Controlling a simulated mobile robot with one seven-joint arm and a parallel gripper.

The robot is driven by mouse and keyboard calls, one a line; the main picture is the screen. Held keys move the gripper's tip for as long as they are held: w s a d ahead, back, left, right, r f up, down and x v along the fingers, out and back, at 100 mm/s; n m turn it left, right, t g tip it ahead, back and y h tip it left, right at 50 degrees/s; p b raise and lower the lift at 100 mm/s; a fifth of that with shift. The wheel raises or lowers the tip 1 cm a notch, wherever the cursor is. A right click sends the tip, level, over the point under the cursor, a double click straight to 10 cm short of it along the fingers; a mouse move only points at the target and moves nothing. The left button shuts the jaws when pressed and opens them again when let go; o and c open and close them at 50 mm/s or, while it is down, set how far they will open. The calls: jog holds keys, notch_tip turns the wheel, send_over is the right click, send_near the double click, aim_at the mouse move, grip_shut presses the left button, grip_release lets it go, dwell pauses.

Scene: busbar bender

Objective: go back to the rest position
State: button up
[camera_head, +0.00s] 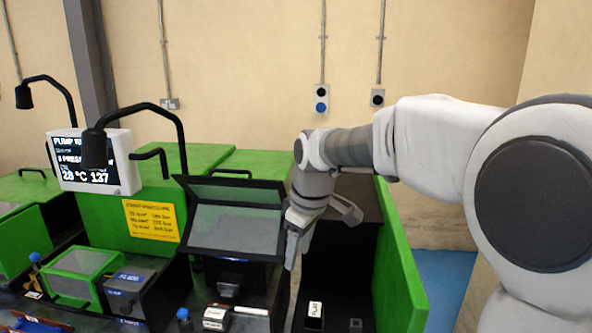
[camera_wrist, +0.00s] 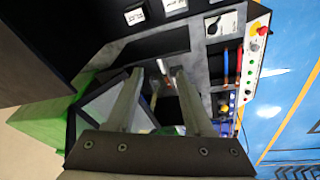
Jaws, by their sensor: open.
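My gripper (camera_head: 297,248) hangs pointing down beside the right edge of the dark-framed tilted screen (camera_head: 236,222) on the green bender. In the wrist view my gripper's two grey fingers (camera_wrist: 157,88) stand apart with nothing held between them. Past the fingertips is the dark machine top with a small pale part in the gap. My arm reaches in from the right side of the head view. Whether the fingertips touch anything cannot be told.
The green bender's right side wall (camera_head: 400,265) stands close to my arm. A pump display (camera_head: 97,160) and black lamps stand at left. A control strip with a red button (camera_wrist: 263,30) runs along the machine's edge. Blue floor (camera_head: 445,285) shows clear at right.

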jog(key=s+d+r+m+t+p, duration=0.1)
jog(key=s+d+m, duration=0.4)
jog(key=s, duration=0.7)
jog(key=s+d+r+m+t+h+p, duration=0.1)
jog(key=s+d+m, duration=0.5)
jog(key=s, duration=0.6)
notch_tip(320, 180, up, 2)
jog(key=d+t, duration=0.1)
jog(key=d, duration=0.1)
jog(key=shift+d+m+h+p, duration=0.3)
jog(key=shift+d+p, duration=0.05)
jog(key=shift+p, duration=0.05)
jog(key=shift+s, duration=0.2)
